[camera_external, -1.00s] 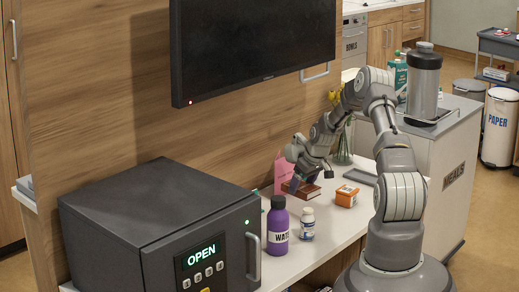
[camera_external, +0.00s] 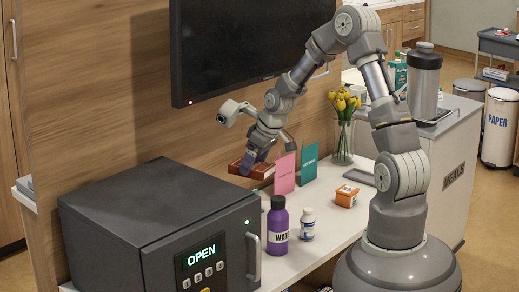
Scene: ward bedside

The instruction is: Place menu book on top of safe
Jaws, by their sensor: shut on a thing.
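The menu book (camera_external: 262,172), small and reddish-brown, is held in the air above the back of the white bedside surface. My gripper (camera_external: 252,163) is shut on it; the fingers partly hide it. The safe (camera_external: 155,205) is a dark grey box at the front left, with a lit green OPEN display, a keypad and a vertical handle. Its flat top is bare. The book is right of and behind the safe, apart from it.
A purple water bottle (camera_external: 278,222) and a small white bottle (camera_external: 307,224) stand right of the safe. A pink card (camera_external: 285,174), a green card (camera_external: 309,164), an orange box (camera_external: 346,196) and a vase of yellow tulips (camera_external: 343,140) stand behind. A wall screen (camera_external: 250,45) hangs above.

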